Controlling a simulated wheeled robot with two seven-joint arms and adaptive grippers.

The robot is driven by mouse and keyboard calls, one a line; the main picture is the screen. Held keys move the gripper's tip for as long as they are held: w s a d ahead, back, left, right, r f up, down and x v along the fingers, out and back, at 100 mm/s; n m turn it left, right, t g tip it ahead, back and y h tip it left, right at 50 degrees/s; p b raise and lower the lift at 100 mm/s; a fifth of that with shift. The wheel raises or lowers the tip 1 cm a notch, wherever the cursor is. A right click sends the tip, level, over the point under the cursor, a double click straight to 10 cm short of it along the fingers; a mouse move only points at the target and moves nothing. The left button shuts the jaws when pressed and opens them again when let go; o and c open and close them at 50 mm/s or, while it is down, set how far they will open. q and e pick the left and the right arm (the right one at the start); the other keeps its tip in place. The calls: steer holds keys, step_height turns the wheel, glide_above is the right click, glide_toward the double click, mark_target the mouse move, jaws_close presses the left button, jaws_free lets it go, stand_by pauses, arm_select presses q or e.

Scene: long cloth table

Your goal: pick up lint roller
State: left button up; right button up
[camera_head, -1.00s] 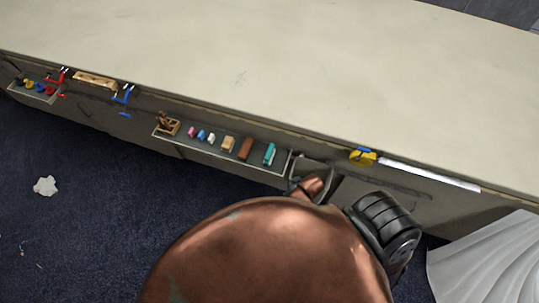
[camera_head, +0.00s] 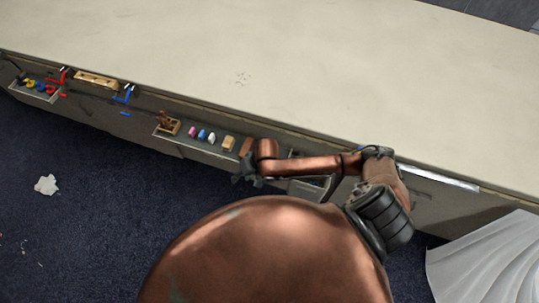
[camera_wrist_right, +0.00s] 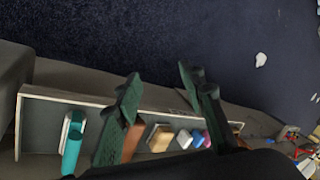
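A teal thing with a white part (camera_wrist_right: 72,145), which may be the lint roller, lies near the left end of the shelf tray in the right wrist view. I cannot be sure what it is. In the head view my right arm hides it. My right gripper (camera_head: 246,174) is at the front edge of the tray, near the brown block (camera_head: 246,146). In the right wrist view the two dark green fingers of my right gripper (camera_wrist_right: 158,82) are spread apart with nothing between the tips. The teal thing is left of both fingers, not between them. My left gripper is not in view.
The tray (camera_wrist_right: 62,95) has a pale raised rim. The long pale table (camera_head: 300,80) beyond is mostly clear. White cloth (camera_head: 490,265) hangs at right.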

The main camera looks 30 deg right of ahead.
steer(key=w+d+m+g+h, duration=0.1)
steer(key=w+d+m+h, duration=0.2)
steer(key=d, duration=0.7)
steer(key=w+d+m, duration=0.3)
steer(key=d+m, duration=0.2)
steer(key=d, duration=0.4)
steer(key=f, duration=0.2)
steer(key=w+f, duration=0.1)
steer(key=f, duration=0.3)
steer(key=shift+w+a+f, duration=0.15)
steer(key=shift+w+a, duration=0.1)
steer(key=shift+a, duration=0.15)
jaws_close()
